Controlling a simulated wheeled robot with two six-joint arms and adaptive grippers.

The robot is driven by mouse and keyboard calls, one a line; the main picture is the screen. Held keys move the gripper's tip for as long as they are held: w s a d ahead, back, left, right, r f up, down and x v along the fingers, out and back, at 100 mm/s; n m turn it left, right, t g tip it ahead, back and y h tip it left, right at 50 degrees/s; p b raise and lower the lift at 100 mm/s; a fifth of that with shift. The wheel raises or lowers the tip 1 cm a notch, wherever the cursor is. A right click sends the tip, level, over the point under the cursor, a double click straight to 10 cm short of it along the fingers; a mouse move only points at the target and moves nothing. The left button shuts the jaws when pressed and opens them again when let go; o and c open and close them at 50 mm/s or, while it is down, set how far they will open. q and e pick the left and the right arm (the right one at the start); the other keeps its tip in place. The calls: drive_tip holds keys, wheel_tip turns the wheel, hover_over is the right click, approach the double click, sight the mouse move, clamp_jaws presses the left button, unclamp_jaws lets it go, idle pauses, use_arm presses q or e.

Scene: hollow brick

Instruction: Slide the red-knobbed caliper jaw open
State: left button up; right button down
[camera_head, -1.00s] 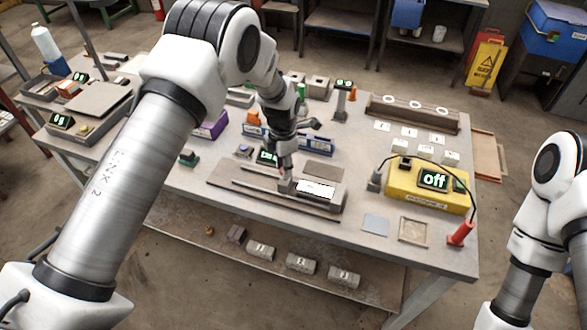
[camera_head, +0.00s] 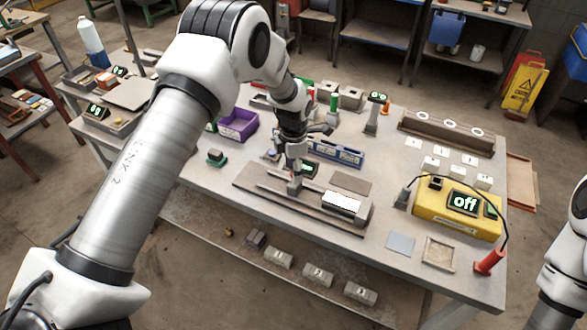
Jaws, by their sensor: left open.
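The caliper is a long grey-brown base (camera_head: 262,190) with a rail, lying on the table. A small grey sliding jaw (camera_head: 295,187) stands on the rail. A fixed block with a white label (camera_head: 343,204) is at the right end, and there is a clear gap between the two. My left gripper (camera_head: 296,171) points down directly over the sliding jaw, open, with its fingertips at the jaw's top. The red knob is hidden by the fingers, and I cannot tell if they touch it. My right arm shows at the right edge; its gripper is out of view.
A blue rack (camera_head: 336,153) and a purple bin (camera_head: 238,125) stand behind the caliper. A yellow box reading "off" (camera_head: 440,212) with a cable and red handle (camera_head: 489,262) is at right. A grey square plate (camera_head: 401,243) lies in front of it.

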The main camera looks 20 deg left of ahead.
use_arm(q)
wheel_tip(320, 180, up, 12)
drive_tip(key=shift+f, duration=0.25)
drive_tip(key=shift+w+a, duration=0.1)
drive_tip(key=shift+w, duration=0.05)
